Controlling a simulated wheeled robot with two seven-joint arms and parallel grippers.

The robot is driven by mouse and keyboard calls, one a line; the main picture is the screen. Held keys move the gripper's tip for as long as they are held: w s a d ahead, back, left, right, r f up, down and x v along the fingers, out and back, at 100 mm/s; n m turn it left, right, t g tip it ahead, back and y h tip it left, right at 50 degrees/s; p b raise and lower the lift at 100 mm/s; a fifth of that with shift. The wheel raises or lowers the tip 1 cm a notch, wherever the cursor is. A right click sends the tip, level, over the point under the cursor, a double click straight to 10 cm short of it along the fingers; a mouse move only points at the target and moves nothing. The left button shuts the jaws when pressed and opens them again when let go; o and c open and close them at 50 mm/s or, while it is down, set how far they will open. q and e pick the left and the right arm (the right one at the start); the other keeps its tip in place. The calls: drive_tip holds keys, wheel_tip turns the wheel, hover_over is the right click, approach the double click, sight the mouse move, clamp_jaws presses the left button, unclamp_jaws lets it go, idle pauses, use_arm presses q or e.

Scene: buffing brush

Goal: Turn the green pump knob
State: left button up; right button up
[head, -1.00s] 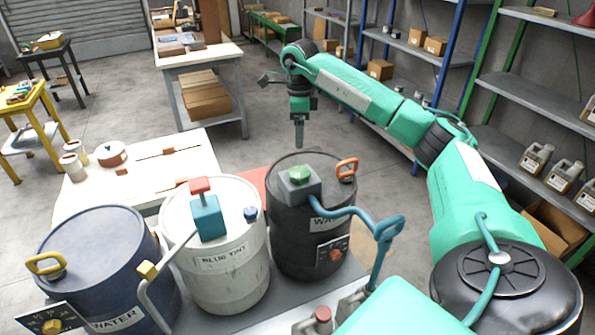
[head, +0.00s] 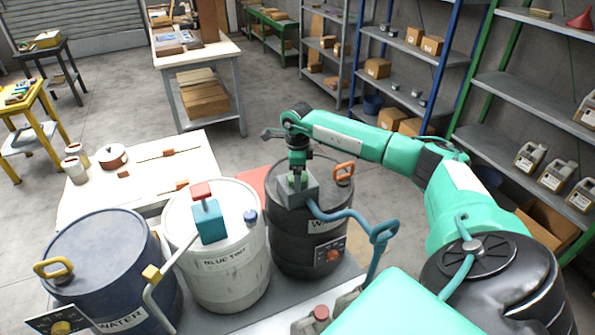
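The green pump knob (head: 297,182) sits on top of a grey pump box (head: 313,191) on the black drum (head: 290,243). My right gripper (head: 298,174) points straight down from above and its fingertips are at the knob, hiding most of it. Whether the fingers are closed on the knob or only around it is too small to tell. A blue hose (head: 345,214) runs from the pump box to a hooked spout (head: 384,233) on the right. My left gripper is out of view.
A white drum (head: 232,262) with a red-topped teal pump (head: 208,221) and a blue drum (head: 98,255) stand to the left. A white table (head: 190,160) with pots and brushes lies behind.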

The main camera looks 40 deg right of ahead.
drive_tip(key=shift+c, duration=0.4)
drive_tip(key=c, duration=0.9)
drive_tip(key=shift+f+m+b, duration=0.15)
drive_tip(key=shift+m+b, duration=0.3)
drive_tip(key=shift+m, duration=0.15)
drive_tip(key=shift+m+b, duration=0.3)
drive_tip(key=shift+m, duration=0.7)
drive_tip(key=o, duration=1)
